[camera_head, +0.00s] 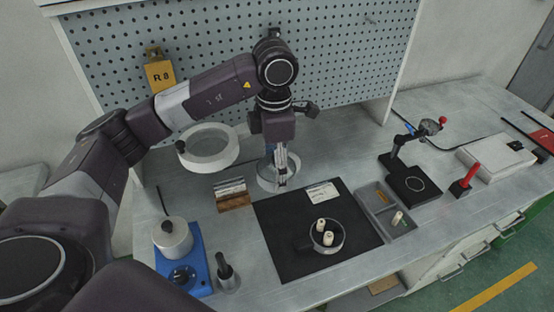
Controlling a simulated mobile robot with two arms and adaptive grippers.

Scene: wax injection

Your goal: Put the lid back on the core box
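A round grey container (343,245) stands uncovered on the black mat (275,225), with cream cores (328,238) in it; I take it for the core box. My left gripper (283,183) points down behind the mat, over a pale round piece (264,183) that may be the lid. The fingers look close together and hide part of this piece. I cannot tell whether they grip it or are only in front of it. My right gripper is not in view.
A grey divided tray (388,212) stands right of the mat. A blue-based pot (173,240) and a dark-handled tool (226,272) stand at left front. A wood-based block (232,195), a white ring (208,148) and a black stand (412,187) are nearby. A pegboard (340,50) closes the back.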

